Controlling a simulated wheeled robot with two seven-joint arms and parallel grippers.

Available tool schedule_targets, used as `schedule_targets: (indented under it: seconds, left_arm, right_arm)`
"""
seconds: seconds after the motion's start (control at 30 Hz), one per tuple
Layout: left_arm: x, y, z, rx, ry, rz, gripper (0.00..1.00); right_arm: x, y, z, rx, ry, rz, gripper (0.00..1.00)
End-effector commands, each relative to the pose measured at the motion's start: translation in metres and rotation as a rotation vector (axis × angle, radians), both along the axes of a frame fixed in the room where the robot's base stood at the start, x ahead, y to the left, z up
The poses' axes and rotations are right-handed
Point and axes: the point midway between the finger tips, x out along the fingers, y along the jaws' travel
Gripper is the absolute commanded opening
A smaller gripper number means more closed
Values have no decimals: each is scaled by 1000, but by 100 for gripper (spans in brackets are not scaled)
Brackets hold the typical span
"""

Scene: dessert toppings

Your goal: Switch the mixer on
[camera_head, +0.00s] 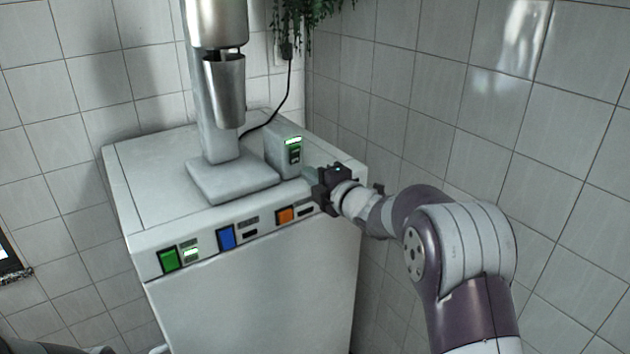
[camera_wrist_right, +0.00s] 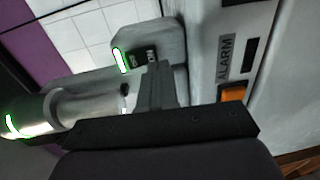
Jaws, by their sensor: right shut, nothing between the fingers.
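The silver mixer (camera_head: 214,80) stands on a white cabinet, with a metal cup (camera_head: 226,92) under its head. A small grey switch box (camera_head: 283,160) stands at the right of its base. The box carries a lit green light (camera_head: 293,141) and a black switch (camera_head: 294,155). In the right wrist view the switch (camera_wrist_right: 148,57) lies just beyond my fingers, beside the lit green light (camera_wrist_right: 120,60). My right gripper (camera_head: 311,174) is shut and empty, close to the box's right side. I cannot tell whether it touches. My left gripper is out of view.
The cabinet's (camera_head: 140,170) front edge has a green button (camera_head: 168,260), a blue button (camera_head: 226,238) and an orange one (camera_head: 285,215), labelled ALARM in the wrist view. A black cord (camera_head: 289,85) runs to the wall below a hanging plant (camera_head: 300,18). Tiled walls stand close behind.

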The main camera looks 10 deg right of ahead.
Motion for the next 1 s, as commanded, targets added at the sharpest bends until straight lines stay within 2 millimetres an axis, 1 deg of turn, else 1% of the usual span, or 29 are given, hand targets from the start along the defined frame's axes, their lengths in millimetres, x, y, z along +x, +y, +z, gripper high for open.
schedule_targets:
  seconds: [0.03, 0.1, 0.3, 0.43, 0.6, 1.0]
  left_arm:
    - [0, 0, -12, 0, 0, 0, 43]
    - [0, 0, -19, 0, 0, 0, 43]
    - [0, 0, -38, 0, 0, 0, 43]
    - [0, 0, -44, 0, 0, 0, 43]
    - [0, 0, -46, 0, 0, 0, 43]
    - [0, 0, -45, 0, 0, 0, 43]
  right_arm:
    - [-10, -5, -6, -1, -2, -4, 0]
    - [-25, -10, -8, 0, -3, -3, 0]
    - [-64, -25, -12, -1, -3, -4, 0]
    - [-82, -31, -12, 0, -2, -3, 0]
    - [-92, -35, -12, -1, -1, -2, 0]
    - [-93, -35, -11, 0, 0, -1, 0]
